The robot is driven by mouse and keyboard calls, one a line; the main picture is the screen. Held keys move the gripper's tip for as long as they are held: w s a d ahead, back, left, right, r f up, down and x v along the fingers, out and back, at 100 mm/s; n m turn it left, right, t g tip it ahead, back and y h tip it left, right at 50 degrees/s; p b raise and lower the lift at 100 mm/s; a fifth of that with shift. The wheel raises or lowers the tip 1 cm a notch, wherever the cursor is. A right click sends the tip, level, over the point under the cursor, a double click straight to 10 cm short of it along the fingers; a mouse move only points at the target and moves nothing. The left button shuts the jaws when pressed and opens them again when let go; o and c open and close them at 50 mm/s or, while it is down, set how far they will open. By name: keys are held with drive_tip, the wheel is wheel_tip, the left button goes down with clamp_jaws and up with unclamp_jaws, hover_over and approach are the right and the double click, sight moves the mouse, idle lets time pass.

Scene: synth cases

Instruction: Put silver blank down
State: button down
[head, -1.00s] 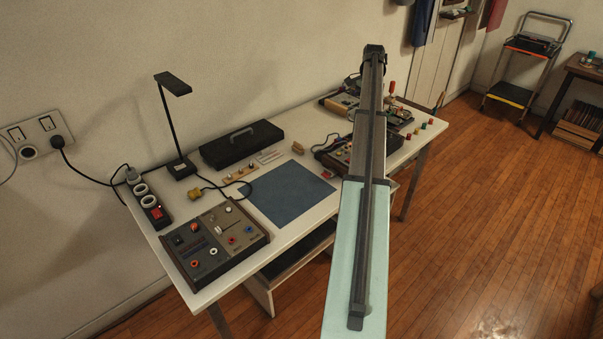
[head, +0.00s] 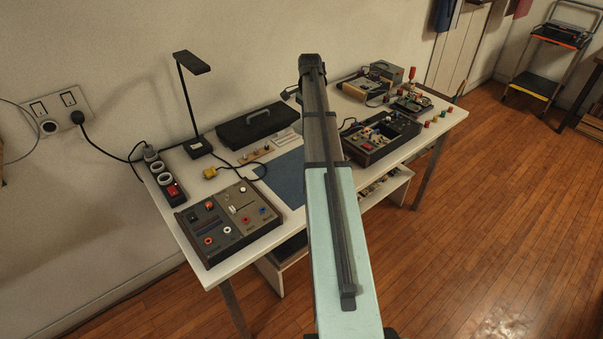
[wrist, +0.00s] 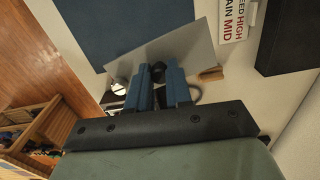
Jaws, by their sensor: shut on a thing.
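The silver blank (wrist: 196,44) is a flat grey plate in the wrist view. My gripper (wrist: 160,80) has its blue fingers shut on the blank's near edge, and the plate reaches out beyond the fingertips. The blue mat (wrist: 108,22) lies below, partly covered by the blank. In the head view the blue mat (head: 284,178) lies on the white bench, half hidden behind my arm. My gripper and the blank are hidden there by my own arm. I cannot tell how high the blank is above the bench.
A control panel box (head: 228,222) stands at the front left of the bench, and another device (head: 382,137) right of my arm. A black case (head: 258,125), a lamp (head: 190,64) and a power strip (head: 166,180) are at the back and left. A sign (wrist: 238,18) lies beside the mat.

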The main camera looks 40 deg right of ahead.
drive_tip(key=shift+s+a+f+m, duration=0.1)
drive_tip(key=shift+s+a+m, duration=0.25)
drive_tip(key=shift+s+m, duration=0.15)
drive_tip(key=shift+w+d+m, duration=0.15)
drive_tip(key=shift+w+m, duration=0.05)
drive_tip(key=shift+m, duration=0.3)
drive_tip(key=shift+f, duration=5)
drive_tip(key=c, duration=1)
unclamp_jaws()
drive_tip(key=shift+f, duration=0.1)
drive_tip(key=shift+c, duration=0.2)
wheel_tip(320, 180, up, 12)
drive_tip(key=shift+r, duration=0.15)
